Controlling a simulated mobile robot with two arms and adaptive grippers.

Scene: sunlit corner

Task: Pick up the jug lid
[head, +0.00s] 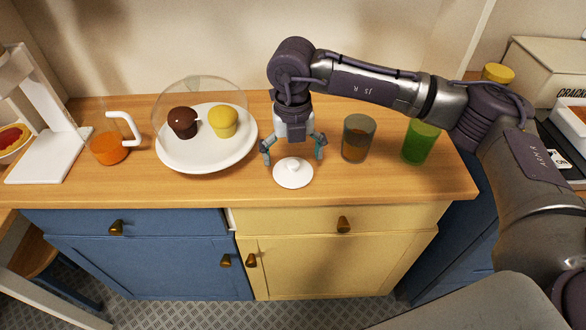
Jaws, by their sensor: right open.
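The jug lid (292,174) is a small white disc with a knob on top, lying on the wooden counter. My right gripper (293,157) points down just above and behind the lid, its two fingers spread to either side. It is open and holds nothing. I cannot tell whether the fingers touch the counter. A glass jug (110,147) with a white handle and orange liquid stands at the left of the counter, with no lid on it. My left gripper does not show.
A white plate (190,158) with a brown and a yellow muffin under a clear dome is left of my gripper. A glass of brown drink (356,140) and a green glass (420,142) stand to its right. The counter's front edge is close to the lid.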

